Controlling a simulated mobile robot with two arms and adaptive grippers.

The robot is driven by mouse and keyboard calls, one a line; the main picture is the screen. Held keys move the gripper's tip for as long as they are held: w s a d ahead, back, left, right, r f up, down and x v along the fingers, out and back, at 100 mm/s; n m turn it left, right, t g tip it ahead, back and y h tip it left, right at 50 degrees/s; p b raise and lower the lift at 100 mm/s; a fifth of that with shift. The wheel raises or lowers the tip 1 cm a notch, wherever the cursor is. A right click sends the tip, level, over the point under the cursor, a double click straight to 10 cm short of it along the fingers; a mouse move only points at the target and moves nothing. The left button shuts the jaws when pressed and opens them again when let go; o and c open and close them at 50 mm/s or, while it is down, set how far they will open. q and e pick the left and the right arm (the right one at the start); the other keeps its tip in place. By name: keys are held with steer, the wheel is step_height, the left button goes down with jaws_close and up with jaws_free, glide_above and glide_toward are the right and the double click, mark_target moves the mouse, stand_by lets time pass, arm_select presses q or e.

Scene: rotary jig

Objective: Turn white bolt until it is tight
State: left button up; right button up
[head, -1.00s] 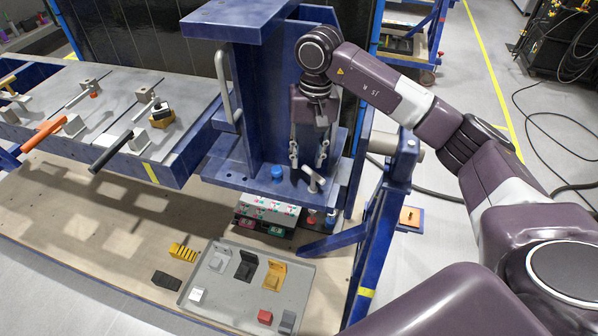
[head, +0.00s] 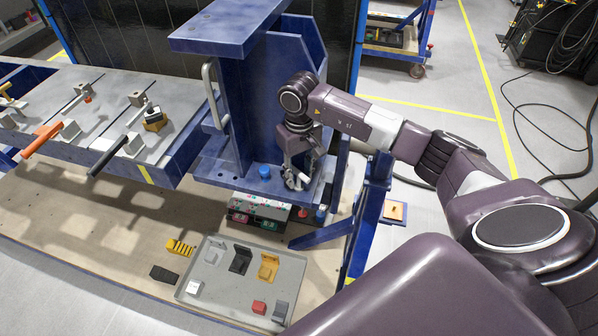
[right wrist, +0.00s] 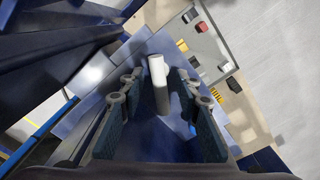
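The white bolt (right wrist: 157,78) stands at the blue jig; in the right wrist view its pale rounded bar and grey shank show between my fingers. My right gripper (right wrist: 159,92) is open, with one finger on each side of the bolt and gaps visible on both sides. In the head view, my right gripper (head: 297,176) points down at the ledge of the blue rotary jig (head: 235,95), and its fingers largely hide the bolt. My left gripper is not in view.
A blue knob (head: 265,172) stands on the ledge left of my right gripper. A control box (head: 258,209) sits below the ledge. A grey tray (head: 210,284) with several small blocks lies in front. A workbench (head: 70,115) with clamps stands at the left.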

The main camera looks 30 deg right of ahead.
steer(key=shift+f, duration=0.35)
jaws_close()
